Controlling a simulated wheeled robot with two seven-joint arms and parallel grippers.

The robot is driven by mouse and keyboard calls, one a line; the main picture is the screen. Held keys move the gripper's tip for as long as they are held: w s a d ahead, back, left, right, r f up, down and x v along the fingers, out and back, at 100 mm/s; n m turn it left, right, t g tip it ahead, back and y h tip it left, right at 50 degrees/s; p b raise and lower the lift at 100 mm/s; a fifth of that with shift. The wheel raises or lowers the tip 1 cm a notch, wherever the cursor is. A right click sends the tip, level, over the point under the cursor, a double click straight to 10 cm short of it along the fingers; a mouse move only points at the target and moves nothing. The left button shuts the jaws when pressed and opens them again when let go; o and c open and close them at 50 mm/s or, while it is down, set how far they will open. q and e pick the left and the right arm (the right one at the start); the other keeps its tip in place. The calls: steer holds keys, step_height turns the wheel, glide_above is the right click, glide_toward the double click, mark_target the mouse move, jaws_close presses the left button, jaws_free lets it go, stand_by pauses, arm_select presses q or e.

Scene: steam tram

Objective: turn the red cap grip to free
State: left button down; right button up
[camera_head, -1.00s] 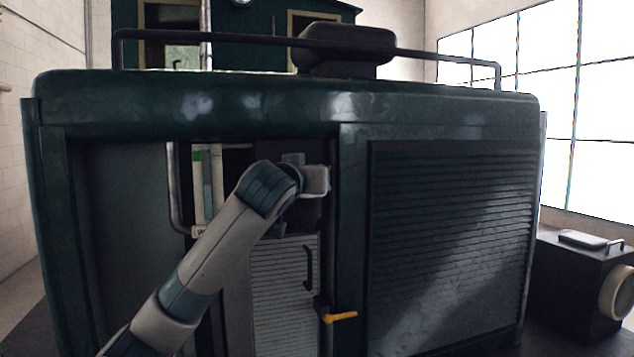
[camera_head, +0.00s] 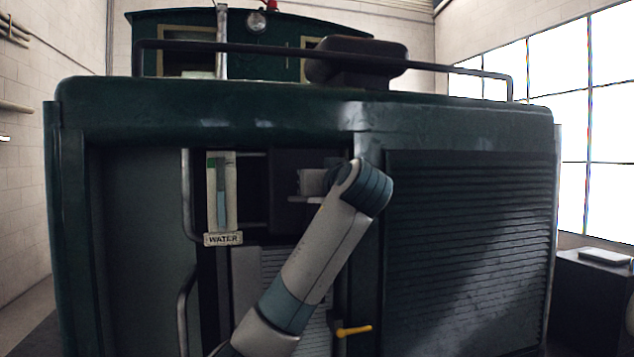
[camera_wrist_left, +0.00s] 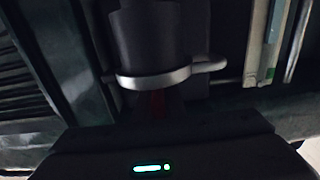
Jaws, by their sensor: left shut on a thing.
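My left gripper (camera_head: 312,182) is inside the dark recess of the green tram front, to the right of the water gauge; its fingertips are hard to make out. In the left wrist view its dark body (camera_wrist_left: 155,152) fills the bottom. Just beyond it a small part of the red cap grip (camera_wrist_left: 157,106) shows in deep shadow, below a silver ring (camera_wrist_left: 155,80) around a dark cylinder (camera_wrist_left: 150,40). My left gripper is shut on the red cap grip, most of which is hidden. The grip's angle cannot be told. My right gripper is out of view.
The water gauge (camera_head: 222,190) with its WATER plate (camera_head: 223,239) stands left of my gripper. A slatted panel (camera_head: 465,250) is on the right. A yellow lever (camera_head: 354,330) sticks out below. A vertical rail (camera_head: 187,195) borders the recess at left.

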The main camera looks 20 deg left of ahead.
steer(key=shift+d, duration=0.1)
arm_select(q)
steer(key=c, duration=1.8)
jaws_free()
steer(key=shift+w, duration=0.1)
